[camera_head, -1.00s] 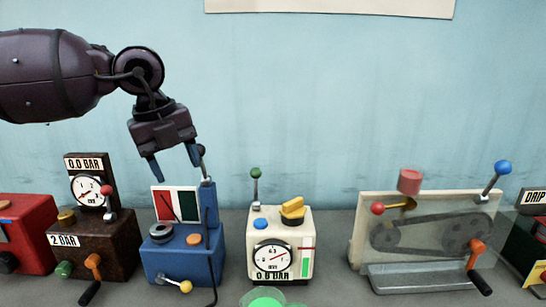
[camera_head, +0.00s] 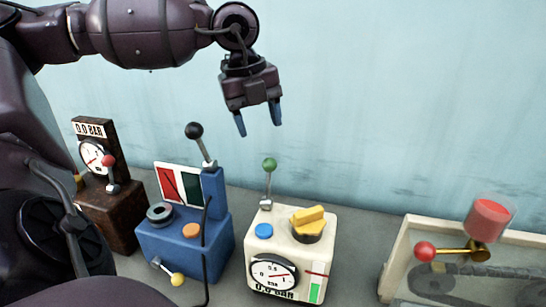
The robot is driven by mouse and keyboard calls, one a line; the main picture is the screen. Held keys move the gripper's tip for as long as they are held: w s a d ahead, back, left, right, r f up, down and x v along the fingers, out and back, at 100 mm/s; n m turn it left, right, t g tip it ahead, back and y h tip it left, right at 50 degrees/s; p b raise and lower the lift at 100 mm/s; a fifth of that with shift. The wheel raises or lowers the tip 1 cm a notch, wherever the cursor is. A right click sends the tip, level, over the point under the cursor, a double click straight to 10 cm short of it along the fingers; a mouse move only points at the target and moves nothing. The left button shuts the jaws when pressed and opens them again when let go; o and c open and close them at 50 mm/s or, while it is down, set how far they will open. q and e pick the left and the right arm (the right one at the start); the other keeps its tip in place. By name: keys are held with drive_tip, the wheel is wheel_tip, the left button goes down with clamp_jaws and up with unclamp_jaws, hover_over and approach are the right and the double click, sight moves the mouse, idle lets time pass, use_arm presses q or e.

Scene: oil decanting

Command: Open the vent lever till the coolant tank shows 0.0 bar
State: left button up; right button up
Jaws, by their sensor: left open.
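A cream box (camera_head: 262,247) stands in the middle with a round gauge (camera_head: 273,274) and a plate that seems to read 0.0 BAR. A lever with a green knob (camera_head: 269,165) stands nearly upright on its back edge. A blue box (camera_head: 182,243) to its left has a black-knobbed lever (camera_head: 194,130), tilted to the left. A brown box (camera_head: 110,215) further left has a dial, a red-knobbed lever (camera_head: 108,161) and a 0.0 BAR plate. I cannot tell which is the coolant tank. My left gripper (camera_head: 259,129) is open and empty, above the green knob, apart from it. My right gripper is out of view.
The cream box also bears a yellow knob (camera_head: 308,220) and a blue button (camera_head: 264,231). A cream-framed machine (camera_head: 400,250) with a red-knobbed handle and a red cup (camera_head: 489,219) stands right. Bare counter (camera_head: 353,240) separates them. The air around my gripper is clear.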

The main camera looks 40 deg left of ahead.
sight(268, 160)
use_arm(q)
drive_tip(key=f, duration=0.3)
drive_tip(key=w+f, duration=0.1)
drive_tip(key=f, duration=0.2)
drive_tip(key=f+b, duration=0.1)
drive_tip(key=f, duration=0.2)
drive_tip(key=shift+w+d, duration=0.35)
drive_tip(key=shift+d, duration=0.05)
drive_tip(key=shift+c, duration=0.4)
clamp_jaws()
